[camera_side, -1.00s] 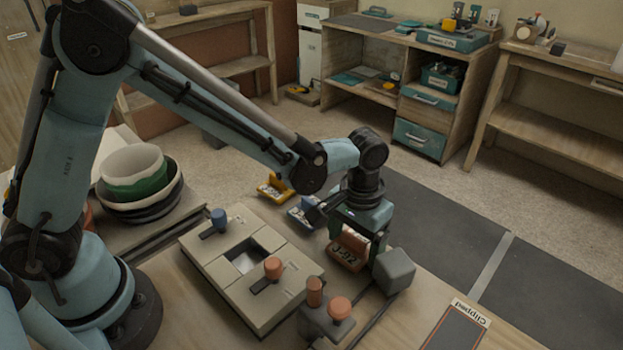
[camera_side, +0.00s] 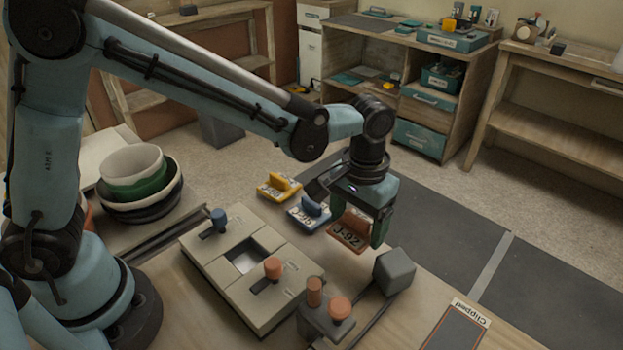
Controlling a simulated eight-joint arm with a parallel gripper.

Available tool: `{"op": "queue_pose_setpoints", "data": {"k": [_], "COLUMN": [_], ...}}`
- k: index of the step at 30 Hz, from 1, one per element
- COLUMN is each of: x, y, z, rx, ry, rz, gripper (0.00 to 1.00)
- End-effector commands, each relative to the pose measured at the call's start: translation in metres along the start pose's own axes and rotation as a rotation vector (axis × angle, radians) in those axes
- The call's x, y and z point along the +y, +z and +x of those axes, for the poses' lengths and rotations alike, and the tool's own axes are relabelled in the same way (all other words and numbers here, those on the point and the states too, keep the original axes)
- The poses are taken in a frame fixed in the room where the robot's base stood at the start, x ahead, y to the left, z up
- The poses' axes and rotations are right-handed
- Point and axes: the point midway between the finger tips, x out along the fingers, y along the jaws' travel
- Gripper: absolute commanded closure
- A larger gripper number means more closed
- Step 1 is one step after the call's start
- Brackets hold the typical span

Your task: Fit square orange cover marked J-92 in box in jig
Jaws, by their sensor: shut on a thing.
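The orange cover marked J-92 (camera_side: 346,234) is held by my gripper (camera_side: 359,216), which is shut on it. The cover's marked face is turned toward the camera, and it hangs right of the jig and apart from it. The beige jig (camera_side: 205,262) lies on the bench at center left, with a square opening in its middle. A pale box (camera_side: 245,257) shows in that opening; its inside is too small to make out.
A yellow piece (camera_side: 279,187) and a blue piece (camera_side: 310,213) lie behind the jig, left of my gripper. A grey block (camera_side: 394,270) and a grey stand with orange knobs (camera_side: 325,322) are at the front. Stacked bowls (camera_side: 135,180) stand at left. A "Clipped" panel (camera_side: 455,333) lies front right.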

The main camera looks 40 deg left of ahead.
Motion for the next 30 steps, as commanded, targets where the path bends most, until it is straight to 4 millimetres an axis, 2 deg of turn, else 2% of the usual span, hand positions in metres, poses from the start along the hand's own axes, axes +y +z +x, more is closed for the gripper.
{"op": "queue_pose_setpoints", "data": {"k": [6,12,16,20,30], "x": [0.000,-0.001,-0.010,-0.027,-0.079], "y": [0.000,0.001,0.009,0.026,0.089], "z": [-0.030,-0.047,-0.056,-0.064,-0.073], "rx": [-0.001,-0.001,-0.001,-0.001,0.000], "ry": [0.000,-0.001,-0.001,-0.001,-0.001], "rz": [0.000,-0.011,-0.096,-0.283,-0.926], "gripper": [0.53,0.53,0.53,0.53,0.53]}}
